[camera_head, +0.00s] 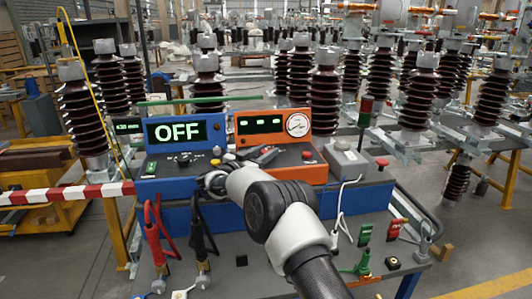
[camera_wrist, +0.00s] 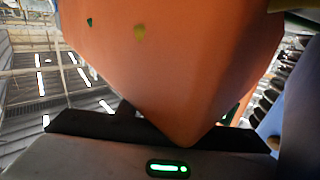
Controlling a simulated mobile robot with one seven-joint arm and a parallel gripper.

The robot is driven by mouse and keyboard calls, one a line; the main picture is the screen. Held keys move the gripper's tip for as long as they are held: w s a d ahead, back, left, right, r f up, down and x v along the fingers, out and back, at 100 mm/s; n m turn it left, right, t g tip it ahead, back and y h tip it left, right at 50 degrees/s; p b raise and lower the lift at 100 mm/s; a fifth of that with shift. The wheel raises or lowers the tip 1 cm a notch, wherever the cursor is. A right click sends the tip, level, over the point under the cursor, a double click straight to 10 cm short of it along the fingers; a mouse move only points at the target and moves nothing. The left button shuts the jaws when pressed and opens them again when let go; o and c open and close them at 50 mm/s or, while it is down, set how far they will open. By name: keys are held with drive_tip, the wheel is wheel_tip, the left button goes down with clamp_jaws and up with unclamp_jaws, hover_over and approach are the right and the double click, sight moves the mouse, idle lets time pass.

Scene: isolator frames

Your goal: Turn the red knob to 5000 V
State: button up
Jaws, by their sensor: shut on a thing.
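The orange unit (camera_head: 243,141) has a round white gauge (camera_head: 297,125) and small green readouts. A small red round part (camera_head: 308,155) sits below the gauge. I cannot tell whether it is the red knob or a button. In the wrist view, an orange body (camera_wrist: 175,60) fills the middle, close above the dark fingers. The blue unit (camera_head: 150,168) to the left shows OFF on its display (camera_head: 177,131).
Red leads (camera_head: 157,235) and black leads (camera_head: 199,235) hang in front of the blue unit. A grey box (camera_head: 347,160) and a red mushroom button (camera_head: 382,162) are at right. A red-white barrier (camera_head: 70,194) is at left. Brown insulators (camera_head: 325,95) stand behind.

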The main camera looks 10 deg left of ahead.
drive_tip(key=shift+r, duration=0.1)
idle(0.3)
drive_tip(key=o, duration=1)
drive_tip(key=shift+o, duration=0.2)
drive_tip(key=shift+s+a, duration=0.1)
drive_tip(key=v, duration=1.1)
drive_tip(key=shift+s+a, duration=0.25)
drive_tip(key=shift+s, duration=0.1)
